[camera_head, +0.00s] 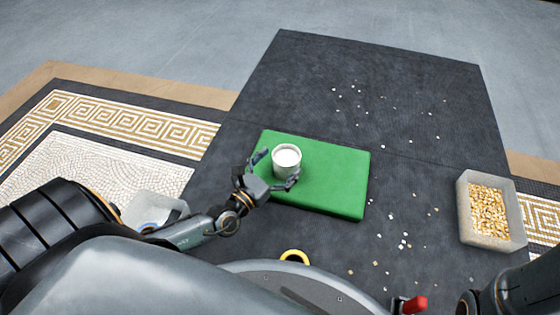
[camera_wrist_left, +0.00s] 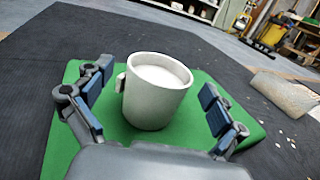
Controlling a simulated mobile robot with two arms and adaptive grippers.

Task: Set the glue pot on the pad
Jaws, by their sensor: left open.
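The glue pot (camera_head: 286,161) is a white cup filled with white glue. It stands upright on the green pad (camera_head: 335,182), near the pad's left part. In the left wrist view the pot (camera_wrist_left: 157,92) shows a small lug on its left side, and the green pad (camera_wrist_left: 70,135) lies under it. My left gripper (camera_head: 277,170) is open around the pot's near side. In the left wrist view its fingers (camera_wrist_left: 155,108) stand apart on either side of the pot, with gaps visible. My right gripper is not clearly seen; only dark arm parts show at the lower right.
A grey tray (camera_head: 464,215) of gold tesserae stands at the right. A pale container (camera_head: 150,205) sits at the left, partly behind my arm. Small white chips lie scattered on the dark mat (camera_head: 300,75). A yellow ring (camera_head: 294,256) and a red-ended item (camera_head: 415,304) are near the front.

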